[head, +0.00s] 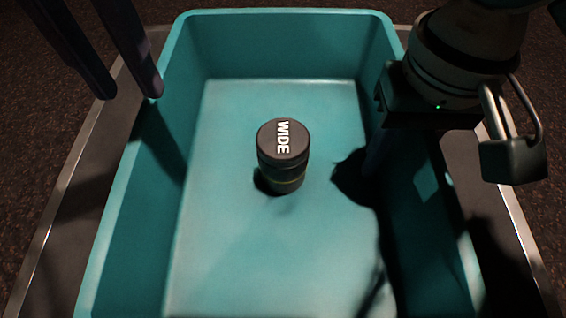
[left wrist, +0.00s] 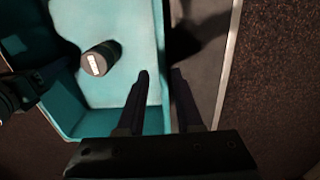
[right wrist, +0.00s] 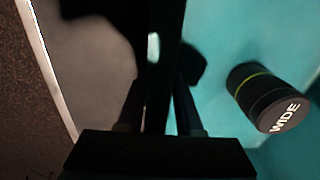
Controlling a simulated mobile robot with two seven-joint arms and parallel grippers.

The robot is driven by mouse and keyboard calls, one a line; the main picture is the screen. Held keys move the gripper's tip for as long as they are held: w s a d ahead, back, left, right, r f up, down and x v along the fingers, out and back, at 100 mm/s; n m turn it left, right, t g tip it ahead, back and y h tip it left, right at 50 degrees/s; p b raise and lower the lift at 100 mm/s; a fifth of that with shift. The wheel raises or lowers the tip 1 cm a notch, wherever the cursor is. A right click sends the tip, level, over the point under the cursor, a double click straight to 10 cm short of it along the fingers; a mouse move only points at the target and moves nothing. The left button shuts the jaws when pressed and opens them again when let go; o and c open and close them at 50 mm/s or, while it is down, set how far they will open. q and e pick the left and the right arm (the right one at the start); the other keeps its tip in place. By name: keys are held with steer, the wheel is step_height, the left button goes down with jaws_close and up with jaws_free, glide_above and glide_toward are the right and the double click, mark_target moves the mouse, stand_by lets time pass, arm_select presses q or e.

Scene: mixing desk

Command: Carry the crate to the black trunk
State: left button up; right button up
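The crate (head: 290,14) is a teal open tub, upright, with a dark lens (head: 283,155) marked WIDE standing inside. My left gripper (head: 130,94) is open above the crate's left rim. In the left wrist view its fingertips (left wrist: 161,74) appear on either side of that wall's line, apart from it. My right gripper (right wrist: 160,78) is at the right wall, with one finger on the inner side and one on the outer side. It looks open; firm contact cannot be made out in the shadow. The black trunk is not seen in these views.
The crate sits on a grey surface (head: 58,215) with a pale metal edge, leaving narrow strips on both sides. Dark speckled floor (head: 30,150) lies beyond. Deep shadow covers the crate's right side.

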step_height(320, 180, up, 11)
steer(key=shift+w+r, duration=0.1)
steer(key=shift+w, duration=0.05)
steer(key=shift+r, duration=0.4)
steer(key=shift+s, duration=0.2)
